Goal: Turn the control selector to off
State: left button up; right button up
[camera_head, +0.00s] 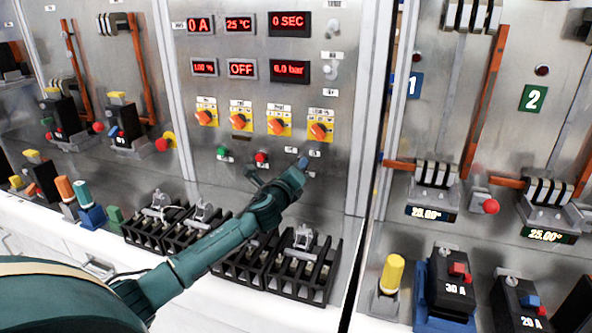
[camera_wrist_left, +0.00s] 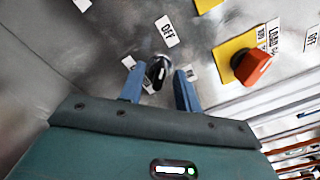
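The control selector (camera_wrist_left: 159,69) is a small dark knob on the grey panel, beside a white label reading OFF (camera_wrist_left: 167,31) in the left wrist view. My left gripper (camera_wrist_left: 159,84) is open, with one blue finger on each side of the knob. Gaps seem to show between the knob and the fingers, and I cannot tell whether either touches. In the head view my left gripper (camera_head: 303,161) reaches the lower part of the middle panel and hides the knob. The head view shows a display reading OFF (camera_head: 242,69). My right gripper is not in view.
An orange knob on a yellow plate (camera_head: 321,130) sits just above my gripper, one of several in a row. Green (camera_head: 222,153) and red (camera_head: 261,158) buttons are to the left. Black terminal blocks (camera_head: 304,268) stand below my left arm.

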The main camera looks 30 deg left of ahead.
pick_arm(q)
jog(key=shift+s, duration=0.1)
jog(key=b+v, duration=0.1)
jog(key=v, duration=1.2)
jog(key=shift+d+b, duration=0.1)
jog(key=shift+b, duration=0.3)
